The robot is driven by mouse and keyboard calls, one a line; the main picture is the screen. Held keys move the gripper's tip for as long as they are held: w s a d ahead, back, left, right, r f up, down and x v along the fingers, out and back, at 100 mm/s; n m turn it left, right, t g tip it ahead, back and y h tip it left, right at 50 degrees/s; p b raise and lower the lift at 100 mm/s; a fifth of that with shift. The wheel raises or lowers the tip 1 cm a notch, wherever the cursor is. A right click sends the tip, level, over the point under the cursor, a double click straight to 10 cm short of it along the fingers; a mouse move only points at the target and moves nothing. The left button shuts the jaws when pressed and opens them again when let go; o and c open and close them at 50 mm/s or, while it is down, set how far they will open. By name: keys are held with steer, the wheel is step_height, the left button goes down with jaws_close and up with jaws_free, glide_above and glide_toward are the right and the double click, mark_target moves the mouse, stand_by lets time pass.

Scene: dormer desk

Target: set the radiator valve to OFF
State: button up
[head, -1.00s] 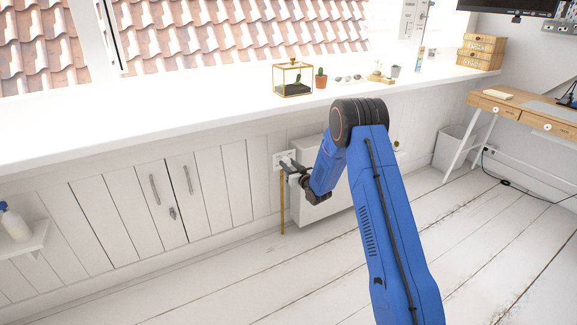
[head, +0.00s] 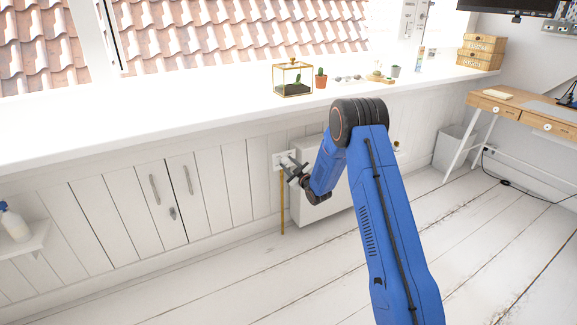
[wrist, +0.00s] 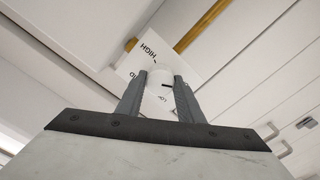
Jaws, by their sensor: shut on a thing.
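The radiator valve is a white knob (wrist: 160,78) in front of a white label plate (wrist: 150,52). In the wrist view HIGH is readable, with parts of other words; OFF is not readable. A short dark mark shows on the knob, but I cannot tell which setting it points at. My gripper (wrist: 160,82) is shut on the knob, one dark finger on each side. In the head view my gripper (head: 290,163) is tilted at the plate (head: 279,160), and the knob is hidden behind it.
The white radiator (head: 307,200) is right of the valve, partly behind my arm. A brass pipe (head: 282,210) runs down below the valve. The windowsill (head: 180,118) overhangs above, holding a glass terrarium (head: 293,80) and a cactus (head: 320,78). Cupboard doors (head: 170,200) are left.

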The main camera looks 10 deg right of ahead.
stand_by(0.4)
steer(key=o, duration=1.1)
steer(key=shift+s, duration=0.15)
steer(key=v, duration=1.7)
